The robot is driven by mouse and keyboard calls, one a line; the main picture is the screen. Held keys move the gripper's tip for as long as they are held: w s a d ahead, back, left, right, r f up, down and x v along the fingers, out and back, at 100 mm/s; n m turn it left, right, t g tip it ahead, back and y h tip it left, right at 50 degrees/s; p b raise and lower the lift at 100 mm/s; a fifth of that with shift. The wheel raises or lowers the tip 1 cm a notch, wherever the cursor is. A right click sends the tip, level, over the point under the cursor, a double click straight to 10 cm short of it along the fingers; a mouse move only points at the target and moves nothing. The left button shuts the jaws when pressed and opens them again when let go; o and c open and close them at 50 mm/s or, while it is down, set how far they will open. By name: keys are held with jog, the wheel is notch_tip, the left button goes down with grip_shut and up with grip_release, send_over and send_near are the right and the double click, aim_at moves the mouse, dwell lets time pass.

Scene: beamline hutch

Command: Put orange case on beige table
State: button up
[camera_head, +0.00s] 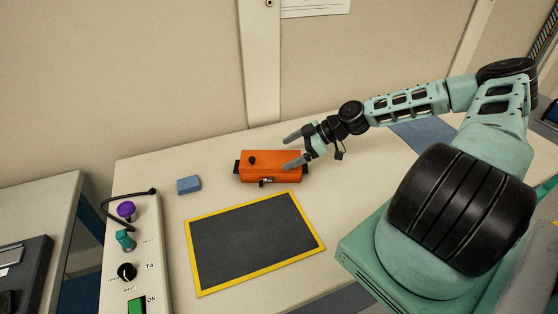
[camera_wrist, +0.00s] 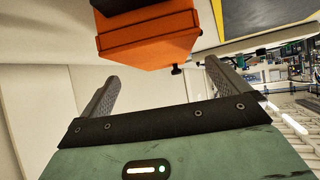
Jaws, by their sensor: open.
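The orange case (camera_head: 270,167) lies on the beige table (camera_head: 341,189), behind a dark mat with a yellow border. It has a black knob on top, a dark tab at its left end and a latch on its front. My gripper (camera_head: 291,151) is at the case's right end with its fingers spread apart. One finger overlaps the case in the head view; I cannot tell whether it touches. In the wrist view the orange case (camera_wrist: 148,42) shows beyond the two open fingers (camera_wrist: 165,85), with nothing between them.
The yellow-edged mat (camera_head: 253,243) lies in front of the case. A small blue block (camera_head: 188,185) is left of it. A control panel with knobs (camera_head: 128,262) stands at the table's left. A blue sheet (camera_head: 424,137) lies behind my arm.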

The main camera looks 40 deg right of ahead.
jog(key=b+v, duration=0.1)
jog(key=v, duration=0.4)
jog(key=shift+s+r, duration=0.2)
jog(key=shift+r, duration=0.05)
jog(key=s+a+r+n+g+h, duration=0.1)
jog(key=s+a+g+h, duration=0.3)
jog(key=a, duration=0.6)
jog(key=s+a+g, duration=0.3)
jog(key=a+g, duration=0.2)
jog(key=a, duration=0.5)
jog(key=s+a+r+m+t+h, duration=0.2)
jog(key=s+a+r+m+h, duration=0.1)
jog(key=s+a+r, duration=1.1)
jog(key=shift+s+m+h, duration=0.3)
jog(key=shift+s+h, duration=0.3)
jog(key=shift+s, duration=0.55)
jog(key=shift+a, duration=0.1)
